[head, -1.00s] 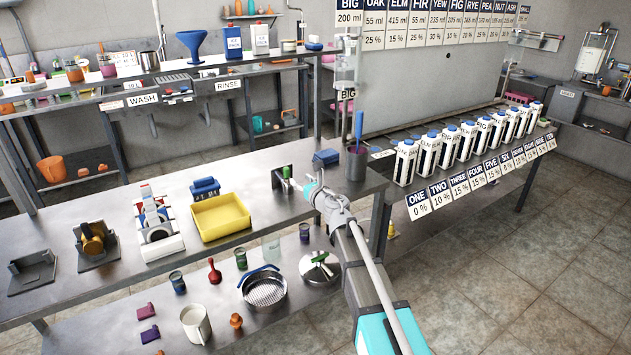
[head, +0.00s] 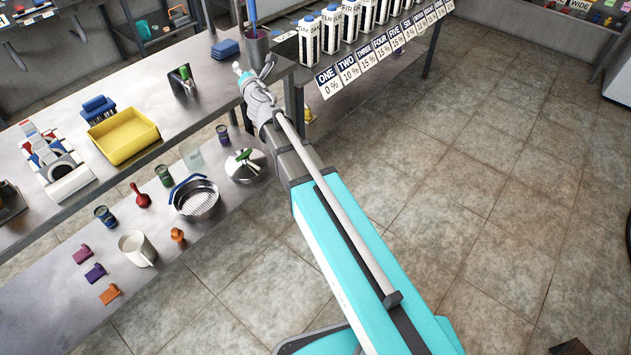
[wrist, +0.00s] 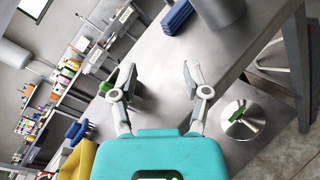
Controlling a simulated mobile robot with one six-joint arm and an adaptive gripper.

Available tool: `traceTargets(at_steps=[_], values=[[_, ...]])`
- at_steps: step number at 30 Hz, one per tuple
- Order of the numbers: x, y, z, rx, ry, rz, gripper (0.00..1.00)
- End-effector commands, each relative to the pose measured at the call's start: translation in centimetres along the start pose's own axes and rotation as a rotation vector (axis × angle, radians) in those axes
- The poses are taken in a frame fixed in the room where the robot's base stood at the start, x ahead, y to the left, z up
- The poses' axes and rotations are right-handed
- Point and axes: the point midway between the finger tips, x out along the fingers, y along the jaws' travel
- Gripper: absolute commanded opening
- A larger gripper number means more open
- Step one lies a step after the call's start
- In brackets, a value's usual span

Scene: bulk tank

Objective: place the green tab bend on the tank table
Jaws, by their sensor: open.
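A small green piece (head: 247,159) lies on a round steel lid (head: 240,172) on the lower shelf; it also shows in the wrist view (wrist: 236,114). It could be the green tab bend, but I cannot tell it from a lid handle. Another green part (head: 184,73) shows at a dark upright plate on the steel table (head: 205,105). I cannot tell whether this is the tank table. My gripper (head: 253,72) is over the table's right end. In the wrist view my gripper (wrist: 152,76) has its fingers wide apart, with only bare steel between them.
A yellow tray (head: 123,136), a blue block (head: 225,49) and a grey cup (head: 256,45) stand on the upper table. The lower shelf holds a strainer (head: 196,199), a white mug (head: 137,248) and an orange tab piece (head: 109,294). Open tiled floor lies to the right.

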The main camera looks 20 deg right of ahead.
Motion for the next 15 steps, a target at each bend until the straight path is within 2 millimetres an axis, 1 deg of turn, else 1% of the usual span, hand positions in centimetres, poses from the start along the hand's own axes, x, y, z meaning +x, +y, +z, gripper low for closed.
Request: traceTargets(at_steps=[1, 3, 7, 9, 11, 12, 14, 15], values=[[-1.1, -1.8, 0.8, 0.102, -0.028, -0.067, 0.61], [-2.2, -4.2, 1.7, 0.256, -0.069, -0.165, 0.61], [-4.8, -8.6, 2.4, 0.537, -0.147, -0.346, 0.61], [-6.5, -11.0, 2.5, 0.686, -0.191, -0.446, 0.61], [-8.0, -12.8, 2.2, 0.81, -0.229, -0.532, 0.61], [-9.2, -13.9, 1.9, 0.892, -0.256, -0.591, 0.61], [-10.9, -15.5, 1.4, 1.013, -0.296, -0.679, 0.61], [-12.2, -16.5, 0.9, 1.09, -0.324, -0.74, 0.61]])
